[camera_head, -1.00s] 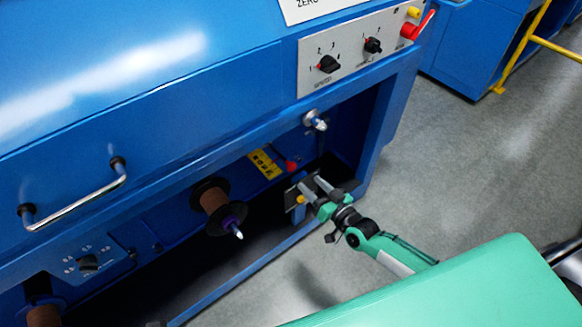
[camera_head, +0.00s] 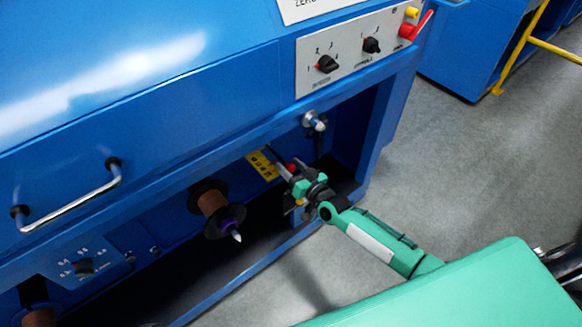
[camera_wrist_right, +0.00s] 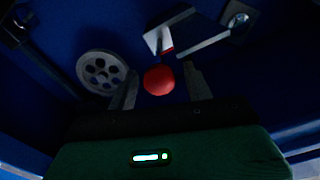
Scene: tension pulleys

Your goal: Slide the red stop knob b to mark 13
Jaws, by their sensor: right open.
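The red stop knob (camera_wrist_right: 159,80) shows in the right wrist view as a red ball between the two finger tips of my right gripper (camera_wrist_right: 160,88), with a gap on each side. In the head view only a small part of the red knob (camera_head: 291,167) shows past the gripper, beside a yellow marked scale plate (camera_head: 262,165). The marks on the scale are too small to read. My right gripper (camera_head: 285,172) is open and reaches into the blue machine's lower bay. My left gripper is not in view.
A spool with a brown core (camera_head: 213,203) and pale-tipped spindle sits left of my right gripper. A grey wheel with holes (camera_wrist_right: 102,72) is left of the knob in the wrist view. The blue frame post (camera_head: 380,125) stands right of the bay. Grey floor lies in front.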

